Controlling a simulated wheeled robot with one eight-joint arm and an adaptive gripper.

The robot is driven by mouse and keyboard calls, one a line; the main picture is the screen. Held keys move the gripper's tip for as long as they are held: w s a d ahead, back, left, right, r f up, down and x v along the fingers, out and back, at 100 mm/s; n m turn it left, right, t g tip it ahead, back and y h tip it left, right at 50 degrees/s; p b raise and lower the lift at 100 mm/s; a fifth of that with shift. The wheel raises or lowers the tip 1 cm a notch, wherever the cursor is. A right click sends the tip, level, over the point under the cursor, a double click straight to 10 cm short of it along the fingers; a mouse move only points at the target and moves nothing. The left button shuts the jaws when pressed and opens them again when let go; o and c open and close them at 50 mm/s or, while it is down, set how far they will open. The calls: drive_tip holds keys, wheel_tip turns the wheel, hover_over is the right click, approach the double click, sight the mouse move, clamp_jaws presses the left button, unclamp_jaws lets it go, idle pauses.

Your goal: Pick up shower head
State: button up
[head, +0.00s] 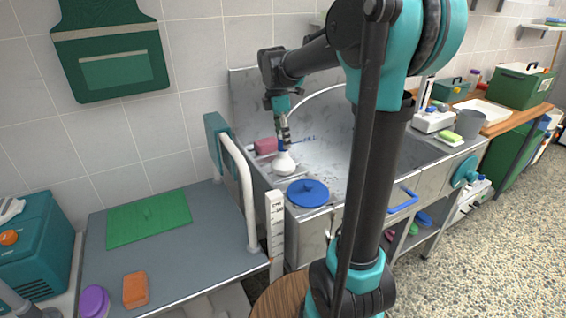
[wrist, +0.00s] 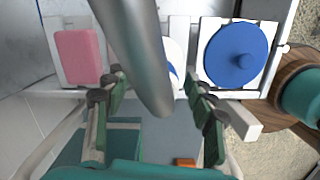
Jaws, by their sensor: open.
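A white, rounded piece with a blue neck (head: 283,163), which looks like the shower head, is at the left part of the metal sink, just below my gripper (head: 284,132). In the wrist view, only a white and blue sliver (wrist: 174,62) shows between my fingers, beyond a grey metal tube. I cannot tell for sure that this sliver is the shower head. My gripper (wrist: 155,82) is open, its fingers pointing down on either side of the tube. No contact with the white piece can be made out.
The grey curved tube (wrist: 138,55) crosses close to my fingers. A pink block (wrist: 77,56) lies to one side and a blue round lid (wrist: 234,53) to the other. A white upright post (head: 275,232) and a white rail (head: 241,190) stand near the sink's left end.

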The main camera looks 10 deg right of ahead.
sight(283, 151)
drive_tip(key=shift+s+d+f, duration=0.1)
drive_tip(key=shift+f, duration=0.8)
drive_tip(key=shift+s+d+f, duration=0.1)
drive_tip(key=shift+f, duration=0.8)
clamp_jaws()
